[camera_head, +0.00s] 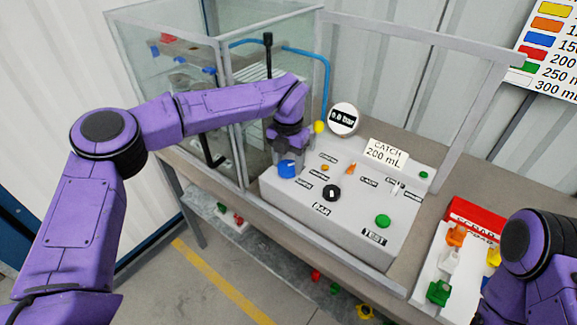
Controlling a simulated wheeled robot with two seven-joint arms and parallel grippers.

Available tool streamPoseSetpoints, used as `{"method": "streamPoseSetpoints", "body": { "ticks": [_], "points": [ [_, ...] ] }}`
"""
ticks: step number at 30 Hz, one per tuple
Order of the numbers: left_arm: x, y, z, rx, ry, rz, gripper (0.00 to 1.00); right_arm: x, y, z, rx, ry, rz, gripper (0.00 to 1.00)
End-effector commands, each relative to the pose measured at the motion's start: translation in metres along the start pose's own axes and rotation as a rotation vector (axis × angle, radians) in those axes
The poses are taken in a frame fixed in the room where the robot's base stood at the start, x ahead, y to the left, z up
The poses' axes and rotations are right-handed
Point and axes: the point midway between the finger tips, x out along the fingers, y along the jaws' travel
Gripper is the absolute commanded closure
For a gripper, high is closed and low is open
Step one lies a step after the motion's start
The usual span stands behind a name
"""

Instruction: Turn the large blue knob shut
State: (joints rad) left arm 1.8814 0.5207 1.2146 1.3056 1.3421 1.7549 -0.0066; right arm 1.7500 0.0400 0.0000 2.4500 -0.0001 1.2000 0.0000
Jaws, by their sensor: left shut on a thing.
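The large blue knob (287,169) sits at the left end of the grey control panel (345,229). My left arm reaches across from the left, and its gripper (287,156) points down onto the knob. The left gripper is shut on the blue knob, with its fingertips small and partly hidden against it. The knob's exact turn angle cannot be made out. My right arm shows only as a purple link at the lower right; its gripper is out of view.
The panel also carries a black knob (332,193), a green button (382,221) and a gauge (344,119). A glass enclosure (165,75) stands behind my left arm. A red-backed tray of coloured fittings (428,262) lies at the right.

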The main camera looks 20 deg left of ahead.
Motion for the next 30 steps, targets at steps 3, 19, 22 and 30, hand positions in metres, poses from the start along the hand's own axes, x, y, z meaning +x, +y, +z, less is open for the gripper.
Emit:
{"method": "streamPoseSetpoints", "body": {
  "ticks": [3, 19, 22, 30],
  "points": [
    [0.003, 0.001, 0.001, -0.108, -0.003, 0.001, 0.74, 0.012, -0.001, 0.005, 0.0, 0.0, 0.0, 1.0],
    [0.001, 0.003, 0.0, -0.459, -0.004, -0.001, 0.74, 0.037, -0.003, 0.015, 0.0, 0.0, 0.0, 1.0],
    [0.0, 0.003, 0.0, -0.49, -0.004, -0.001, 0.74, 0.039, -0.004, 0.016, 0.0, 0.0, 0.0, 1.0],
    [-0.001, 0.003, 0.0, -0.525, -0.003, 0.0, 0.74, 0.04, -0.004, 0.017, 0.0, 0.0, 0.0, 1.0]
  ]
}}
